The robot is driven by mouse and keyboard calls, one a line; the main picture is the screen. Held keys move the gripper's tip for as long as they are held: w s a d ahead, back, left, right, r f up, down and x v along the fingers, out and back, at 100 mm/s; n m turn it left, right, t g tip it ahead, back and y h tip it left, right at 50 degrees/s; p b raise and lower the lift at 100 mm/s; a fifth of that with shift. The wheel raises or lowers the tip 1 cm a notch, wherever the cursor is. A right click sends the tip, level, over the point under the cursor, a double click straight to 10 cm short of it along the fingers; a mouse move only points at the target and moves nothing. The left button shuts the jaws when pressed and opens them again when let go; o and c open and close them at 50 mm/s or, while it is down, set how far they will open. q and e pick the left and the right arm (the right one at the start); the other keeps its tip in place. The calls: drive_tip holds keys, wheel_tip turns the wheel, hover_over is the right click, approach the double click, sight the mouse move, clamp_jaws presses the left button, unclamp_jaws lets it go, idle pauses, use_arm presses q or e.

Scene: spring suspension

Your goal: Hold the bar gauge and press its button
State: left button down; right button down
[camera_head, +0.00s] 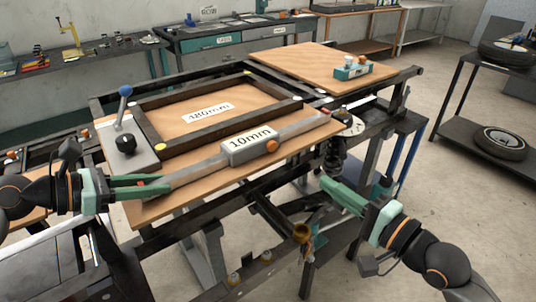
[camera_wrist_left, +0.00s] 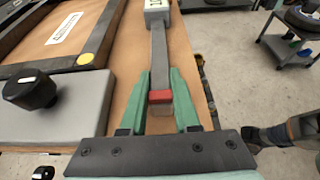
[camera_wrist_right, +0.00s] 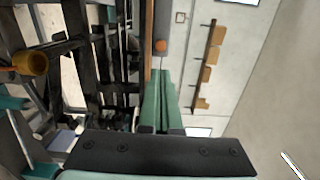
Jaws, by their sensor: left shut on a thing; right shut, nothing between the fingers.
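The bar gauge is a long grey bar with a box reading "10mm" (camera_head: 248,138) in its middle. An orange button (camera_head: 271,146) sits on the box's near right side. My left gripper (camera_head: 168,184) is shut on the bar's left end; in the left wrist view (camera_wrist_left: 160,97) its green fingers flank the bar (camera_wrist_left: 158,55) by a red end. The bar spans the wooden board's front part; I cannot tell whether it touches it. My right gripper (camera_head: 325,181) is shut and empty, right of and below the box. In the right wrist view, an orange round part (camera_wrist_right: 161,46) shows beyond its fingertips (camera_wrist_right: 163,76).
A dark frame (camera_head: 150,135) around a "180mm" label lies behind the bar. A grey block with a black knob (camera_head: 126,144) and blue-tipped lever stands left. A spring assembly (camera_head: 334,155) stands near my right gripper. A teal device (camera_head: 351,72) sits on the back board.

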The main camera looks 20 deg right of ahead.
sight(274, 147)
drive_tip(key=shift+s+d, duration=0.1)
drive_tip(key=shift+s, duration=0.2)
drive_tip(key=shift+w, duration=0.1)
drive_tip(key=x, duration=1.4)
